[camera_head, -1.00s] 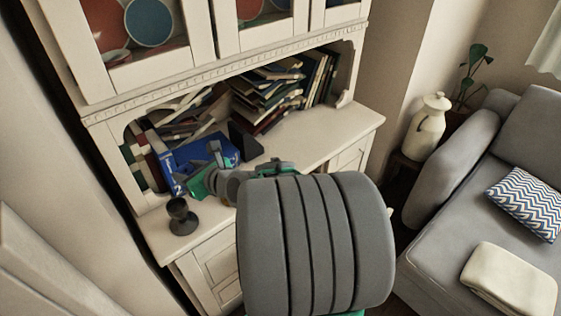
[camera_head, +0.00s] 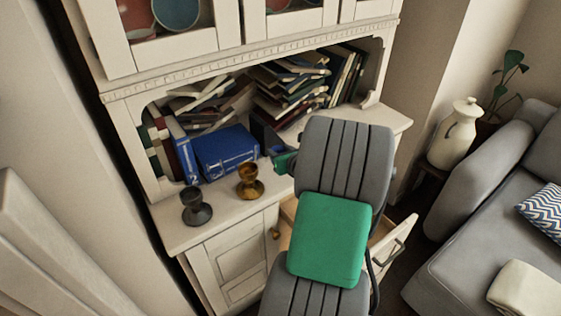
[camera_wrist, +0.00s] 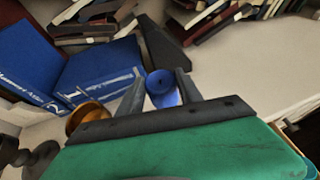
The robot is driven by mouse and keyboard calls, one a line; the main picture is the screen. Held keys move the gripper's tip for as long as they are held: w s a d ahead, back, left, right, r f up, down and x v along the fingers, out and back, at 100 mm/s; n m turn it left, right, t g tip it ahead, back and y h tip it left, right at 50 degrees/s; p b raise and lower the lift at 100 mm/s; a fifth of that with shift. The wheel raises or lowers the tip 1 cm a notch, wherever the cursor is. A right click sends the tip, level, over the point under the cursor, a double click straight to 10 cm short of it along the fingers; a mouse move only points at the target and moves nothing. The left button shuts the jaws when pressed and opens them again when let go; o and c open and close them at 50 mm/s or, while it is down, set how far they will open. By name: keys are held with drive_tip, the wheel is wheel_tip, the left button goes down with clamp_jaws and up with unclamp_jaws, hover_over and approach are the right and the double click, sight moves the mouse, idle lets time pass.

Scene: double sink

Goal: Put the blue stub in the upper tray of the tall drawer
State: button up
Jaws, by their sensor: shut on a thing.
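The blue stub (camera_wrist: 163,88) shows in the wrist view between the two fingers of my gripper (camera_wrist: 160,77). My gripper is shut on it, with the round blue end facing up between the fingertips. A drawer (camera_head: 390,242) with a bar handle stands pulled out from the cabinet front, partly hidden behind my arm. Its inner trays cannot be made out.
A dark goblet (camera_head: 195,208) and an amber goblet (camera_head: 250,183) stand on the counter at the left. Blue books (camera_head: 225,152) and piled books (camera_head: 290,85) fill the shelf behind. A white jug (camera_head: 456,135) and a grey sofa (camera_head: 480,180) are to the right.

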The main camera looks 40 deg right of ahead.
drive_tip(key=shift+w+d+f, duration=0.25)
drive_tip(key=shift+w+f, duration=0.05)
drive_tip(key=shift+f, duration=0.15)
drive_tip(key=shift+w+d+f, duration=0.25)
drive_tip(key=shift+w+f, duration=0.05)
drive_tip(key=shift+f, duration=0.15)
drive_tip(key=shift+w+d+f, duration=0.1)
drive_tip(key=shift+f, duration=1.5)
drive_tip(key=shift+f, duration=0.15)
drive_tip(key=o, duration=0.9)
drive_tip(key=shift+f, duration=0.1)
drive_tip(key=o, duration=0.5)
